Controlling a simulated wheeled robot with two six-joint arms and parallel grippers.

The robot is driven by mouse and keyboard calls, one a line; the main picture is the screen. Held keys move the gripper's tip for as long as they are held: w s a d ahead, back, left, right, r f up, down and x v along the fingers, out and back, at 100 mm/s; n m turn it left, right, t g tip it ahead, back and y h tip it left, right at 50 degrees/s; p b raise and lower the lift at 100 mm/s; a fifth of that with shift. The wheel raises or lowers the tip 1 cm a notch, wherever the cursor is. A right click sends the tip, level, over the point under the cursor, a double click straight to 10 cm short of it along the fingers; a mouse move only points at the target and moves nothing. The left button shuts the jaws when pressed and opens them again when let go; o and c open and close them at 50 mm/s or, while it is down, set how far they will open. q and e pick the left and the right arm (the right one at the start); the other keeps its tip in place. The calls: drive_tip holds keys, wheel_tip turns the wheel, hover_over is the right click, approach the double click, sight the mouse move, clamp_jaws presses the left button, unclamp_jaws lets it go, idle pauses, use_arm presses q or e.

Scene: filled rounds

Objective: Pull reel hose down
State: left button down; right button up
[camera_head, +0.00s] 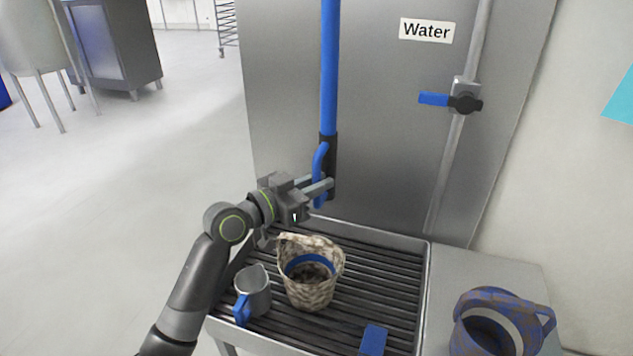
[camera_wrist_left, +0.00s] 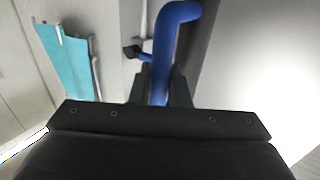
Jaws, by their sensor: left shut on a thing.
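The blue reel hose (camera_head: 329,70) hangs down from the top of the head view, in front of the grey metal panel. Its lower end has a dark nozzle (camera_head: 330,150) with a blue curved handle (camera_head: 319,160). My left gripper (camera_head: 325,188) is shut on the blue handle, above the back edge of the slatted rack. In the left wrist view the blue handle (camera_wrist_left: 168,50) rises between the dark fingers (camera_wrist_left: 160,92) and bends at its top. My right gripper is in neither view.
The slatted rack (camera_head: 390,283) holds a patterned basket (camera_head: 325,285), a metal jug (camera_head: 258,290) with a blue handle, and a blue block (camera_head: 373,340). A patterned blue pot (camera_head: 500,305) stands at right. A blue-levered valve (camera_head: 465,100) sits below the "Water" sign (camera_head: 427,30).

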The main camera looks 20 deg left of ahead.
use_arm(q)
drive_tip(key=shift+f, duration=0.65)
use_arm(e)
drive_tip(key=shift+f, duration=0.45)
use_arm(q)
drive_tip(key=c, duration=1.4)
unclamp_jaws()
drive_tip(key=shift+r, duration=0.1)
drive_tip(key=shift+c, duration=0.2)
drive_tip(key=b+v, duration=0.1)
drive_tip(key=v, duration=1.6)
drive_tip(key=shift+s+b, duration=0.2)
drive_tip(key=shift+b, duration=0.1)
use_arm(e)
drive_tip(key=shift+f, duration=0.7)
use_arm(q)
drive_tip(key=shift+r, duration=0.1)
